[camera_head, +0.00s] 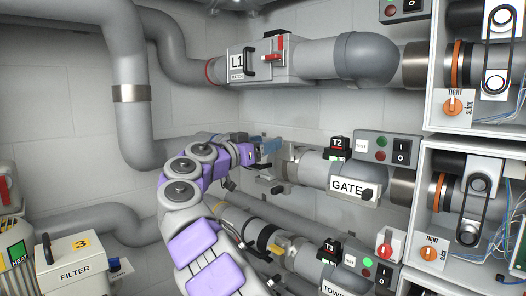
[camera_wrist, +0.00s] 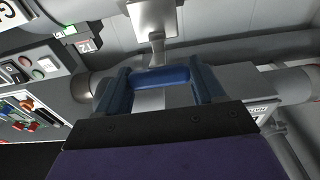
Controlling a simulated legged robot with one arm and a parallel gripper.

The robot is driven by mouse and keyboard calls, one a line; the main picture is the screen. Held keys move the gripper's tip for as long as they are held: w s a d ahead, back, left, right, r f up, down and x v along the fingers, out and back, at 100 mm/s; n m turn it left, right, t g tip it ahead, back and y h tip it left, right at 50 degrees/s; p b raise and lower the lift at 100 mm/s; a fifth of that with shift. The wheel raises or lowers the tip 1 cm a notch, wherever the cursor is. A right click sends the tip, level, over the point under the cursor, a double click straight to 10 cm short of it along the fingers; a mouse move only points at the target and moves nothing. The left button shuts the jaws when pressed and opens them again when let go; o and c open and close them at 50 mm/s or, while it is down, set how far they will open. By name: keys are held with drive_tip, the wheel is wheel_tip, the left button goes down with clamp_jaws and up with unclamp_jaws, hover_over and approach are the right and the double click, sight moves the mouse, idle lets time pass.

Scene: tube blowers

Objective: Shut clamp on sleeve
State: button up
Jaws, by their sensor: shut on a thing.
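My gripper (camera_head: 264,148) reaches in from the left to the open end of the GATE pipe. In the wrist view its blue fingers (camera_wrist: 163,84) stand on either side of a blue crossbar (camera_wrist: 162,75), which I take as the clamp's handle, and are shut on it. A pale metal clamp part (camera_wrist: 155,20) with a narrow stem meets this bar. In the head view the metal clamp (camera_head: 290,160) is at the left end of the grey GATE pipe (camera_head: 312,168), with a bracket below. The sleeve is hard to tell apart, and the grip is partly hidden.
A T2 box (camera_head: 338,147) and a switch panel (camera_head: 385,148) sit above the GATE pipe. Another pipe with a T3 box (camera_head: 329,251) runs below. A FILTER box (camera_head: 77,261) stands at the lower left. The L1 pipe unit (camera_head: 265,62) is above.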

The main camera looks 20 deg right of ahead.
wheel_tip(320, 180, down, 8)
drive_tip(key=d+t+h+b, duration=0.1)
drive_tip(key=h+b, duration=0.5)
drive_tip(key=b, duration=0.9)
drive_tip(key=shift+w+d+r+t+b, duration=0.25)
drive_tip(key=shift+w+d+t+b, duration=0.15)
drive_tip(key=shift+t, duration=0.2)
drive_tip(key=shift+w+d+f+b, duration=0.3)
drive_tip(key=shift+d+f+b, duration=0.35)
drive_tip(key=shift+f+b, duration=0.05)
drive_tip(key=shift+c, duration=0.4)
drive_tip(key=shift+s+d+r, duration=0.15)
drive_tip(key=shift+d+r, duration=0.1)
